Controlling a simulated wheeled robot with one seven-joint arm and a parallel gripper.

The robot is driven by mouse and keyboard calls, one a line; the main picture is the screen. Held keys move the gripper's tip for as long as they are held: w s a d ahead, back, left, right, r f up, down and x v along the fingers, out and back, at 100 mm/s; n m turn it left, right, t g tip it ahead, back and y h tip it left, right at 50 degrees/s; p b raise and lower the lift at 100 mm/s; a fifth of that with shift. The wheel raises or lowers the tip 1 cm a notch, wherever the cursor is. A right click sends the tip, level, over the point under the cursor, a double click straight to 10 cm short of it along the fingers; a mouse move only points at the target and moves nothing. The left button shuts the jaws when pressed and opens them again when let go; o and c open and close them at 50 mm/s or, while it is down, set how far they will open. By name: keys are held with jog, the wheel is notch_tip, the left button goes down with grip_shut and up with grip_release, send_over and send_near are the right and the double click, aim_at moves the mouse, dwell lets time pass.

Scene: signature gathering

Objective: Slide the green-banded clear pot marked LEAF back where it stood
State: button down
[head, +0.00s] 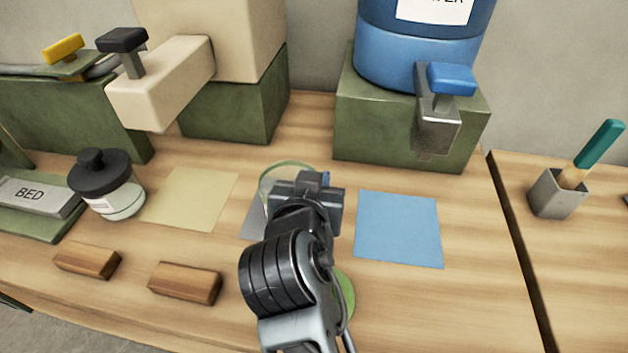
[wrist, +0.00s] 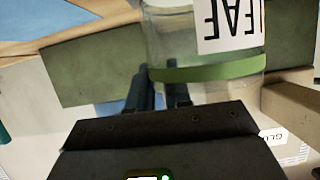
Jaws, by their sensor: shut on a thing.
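The clear pot (head: 272,176) is mostly hidden behind my gripper (head: 308,183) in the head view; only part of its rim and clear side shows. In the wrist view the pot (wrist: 208,71) shows its green band and a white LEAF label, upside down in the picture. My gripper is shut on the pot, with its dark fingers (wrist: 157,92) at the pot's side. A grey patch (head: 254,222) shows beside and under the pot. A green round spot (head: 346,290) on the table is partly hidden by my arm.
A yellow mat (head: 190,198) lies left and a blue mat (head: 398,229) right. A dark-lidded jar (head: 108,185) and two wooden blocks (head: 87,260) (head: 186,283) stand left. Behind are a beige dispenser (head: 165,82) and a blue one (head: 415,62) on green stands.

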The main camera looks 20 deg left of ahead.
jog(key=c, duration=1)
grip_release()
jog(key=shift+f, duration=0.15)
jog(key=shift+b+v, duration=0.45)
jog(key=shift+v, duration=3.45)
jog(key=shift+s, duration=0.1)
